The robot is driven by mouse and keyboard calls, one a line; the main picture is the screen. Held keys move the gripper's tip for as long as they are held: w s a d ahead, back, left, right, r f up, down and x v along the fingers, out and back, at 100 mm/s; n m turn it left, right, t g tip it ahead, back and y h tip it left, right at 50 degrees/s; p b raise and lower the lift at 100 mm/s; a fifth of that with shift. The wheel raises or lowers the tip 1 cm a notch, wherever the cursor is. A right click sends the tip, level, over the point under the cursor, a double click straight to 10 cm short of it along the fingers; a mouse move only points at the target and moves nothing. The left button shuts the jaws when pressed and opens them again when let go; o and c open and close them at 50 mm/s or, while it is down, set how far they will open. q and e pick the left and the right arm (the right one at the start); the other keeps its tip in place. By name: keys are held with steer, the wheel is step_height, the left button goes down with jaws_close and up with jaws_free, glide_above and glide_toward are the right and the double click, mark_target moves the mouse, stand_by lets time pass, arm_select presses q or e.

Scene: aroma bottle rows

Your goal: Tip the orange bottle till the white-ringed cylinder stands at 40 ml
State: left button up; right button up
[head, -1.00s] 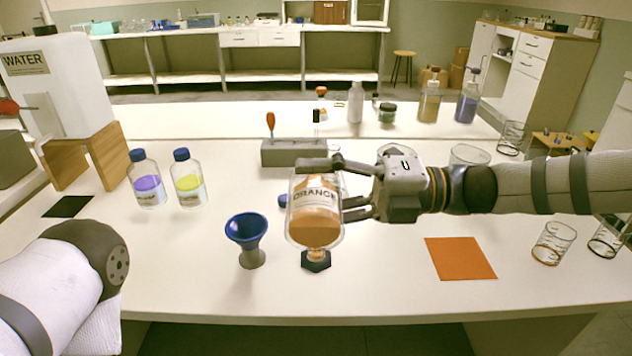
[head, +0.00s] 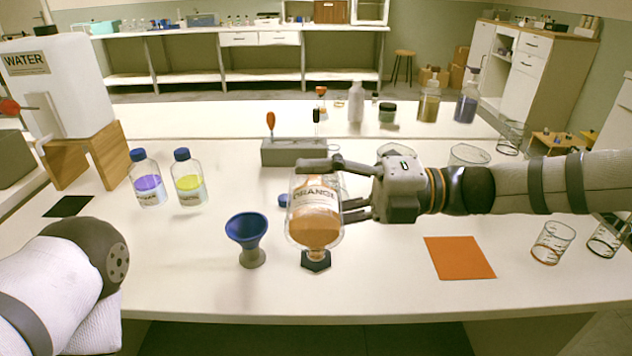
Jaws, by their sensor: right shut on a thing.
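The orange bottle (head: 315,222), clear with an "ORANGE" label and orange liquid, is held in my right gripper (head: 335,188). The gripper is shut on it from the right. The bottle looks tilted, and its liquid lies in the part nearest me. Below it in the picture shows a dark six-sided foot (head: 316,261), apparently the cylinder's. The bottle hides the rest of that cylinder, so its white ring, scale and liquid level cannot be read. My left gripper is out of view; only part of my left arm shows at lower left.
A blue funnel (head: 247,232) stands close left of the foot. Purple (head: 148,186) and yellow (head: 188,184) bottles stand further left. A grey rack (head: 292,153) is behind. An orange mat (head: 459,258) and glass beakers (head: 552,243) are at right. The front middle table is clear.

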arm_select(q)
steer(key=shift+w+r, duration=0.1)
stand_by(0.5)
arm_select(e)
steer(key=n, duration=0.2)
steer(key=shift+s+f+n, duration=0.2)
steer(key=shift+f+n, duration=0.05)
steer(key=shift+n, duration=0.05)
steer(key=n, duration=0.2)
steer(key=r+n, duration=0.1)
steer(key=w+r+n, duration=0.1)
steer(key=n, duration=0.1)
steer(key=shift+r+n, duration=0.1)
steer(key=shift+n, duration=0.2)
steer(key=f+n, duration=0.1)
steer(key=s+f+n+b, duration=0.1)
steer(key=f, duration=0.1)
steer(key=f+n, duration=0.2)
steer(key=shift+s, duration=0.3)
steer(key=shift+s+f+n+b, duration=0.25)
steer(key=shift+f+n+b, duration=0.1)
steer(key=shift+f+n, duration=0.35)
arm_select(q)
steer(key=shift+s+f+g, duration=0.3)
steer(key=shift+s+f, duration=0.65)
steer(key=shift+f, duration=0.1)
arm_select(e)
steer(key=shift+r, duration=0.15)
